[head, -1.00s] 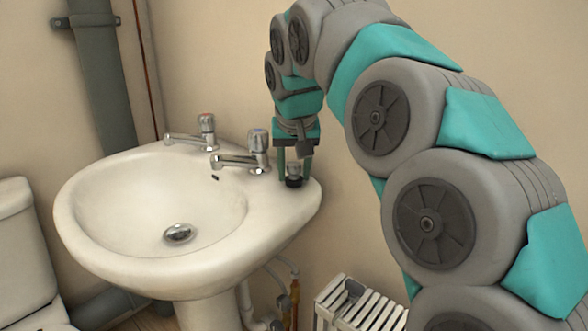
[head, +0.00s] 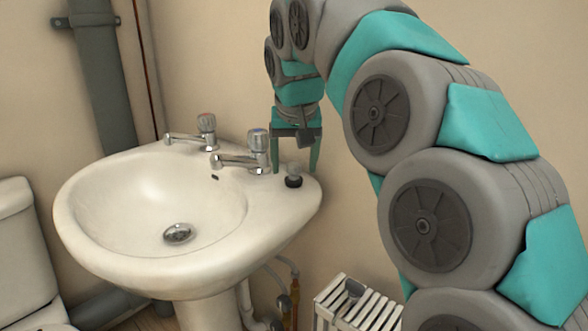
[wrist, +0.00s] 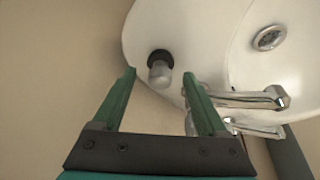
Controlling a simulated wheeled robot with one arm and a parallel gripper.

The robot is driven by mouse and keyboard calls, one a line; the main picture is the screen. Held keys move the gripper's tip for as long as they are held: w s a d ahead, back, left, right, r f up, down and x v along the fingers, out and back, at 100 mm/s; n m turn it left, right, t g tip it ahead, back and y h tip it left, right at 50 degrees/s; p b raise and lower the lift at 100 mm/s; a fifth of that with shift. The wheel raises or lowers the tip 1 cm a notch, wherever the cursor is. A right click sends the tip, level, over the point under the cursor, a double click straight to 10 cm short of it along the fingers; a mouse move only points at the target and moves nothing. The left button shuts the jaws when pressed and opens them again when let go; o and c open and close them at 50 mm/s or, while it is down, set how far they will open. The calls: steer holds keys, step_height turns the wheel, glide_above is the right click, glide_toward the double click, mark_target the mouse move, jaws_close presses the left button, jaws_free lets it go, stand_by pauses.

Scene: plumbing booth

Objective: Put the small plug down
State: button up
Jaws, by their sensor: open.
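The small plug (head: 293,180), with a black base and a grey top, stands upright on the right rim of the white basin (head: 255,215). It also shows in the wrist view (wrist: 160,64), just beyond the fingertips. My gripper (head: 295,168) is open and empty, its green fingers spread wide to either side of the plug and a little above it. In the wrist view my gripper (wrist: 160,75) has a clear gap between its fingers.
A chrome tap with a blue mark (head: 257,150) stands close to the left of my gripper. Another tap with a red mark (head: 206,131) is farther left. The drain (head: 178,233) lies in the bowl.

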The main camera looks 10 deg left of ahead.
steer(key=a+p+v, duration=0.1)
steer(key=v, duration=0.9)
steer(key=shift+d, duration=0.45)
steer(key=s+d+f+g+h, duration=0.1)
steer(key=s+d+f, duration=0.4)
steer(key=d+f, duration=0.3)
steer(key=s+d+f+g+h, duration=0.15)
steer(key=s+d+f, duration=0.25)
steer(key=d+f, duration=0.4)
steer(key=s+d+f+m+g, duration=0.1)
steer(key=s+d+f, duration=0.2)
steer(key=s+f, duration=0.2)
steer(key=s+d+f+m+g+y, duration=0.1)
steer(key=s+d+f, duration=0.2)
steer(key=s+f, duration=0.3)
steer(key=s+d+f+g, duration=0.1)
steer(key=s+d+f, duration=0.2)
steer(key=s+f, duration=0.3)
steer(key=s, duration=0.5)
steer(key=shift+d+f+m+g, duration=0.2)
steer(key=shift+f+m+g, duration=0.05)
steer(key=shift+m+g, duration=0.15)
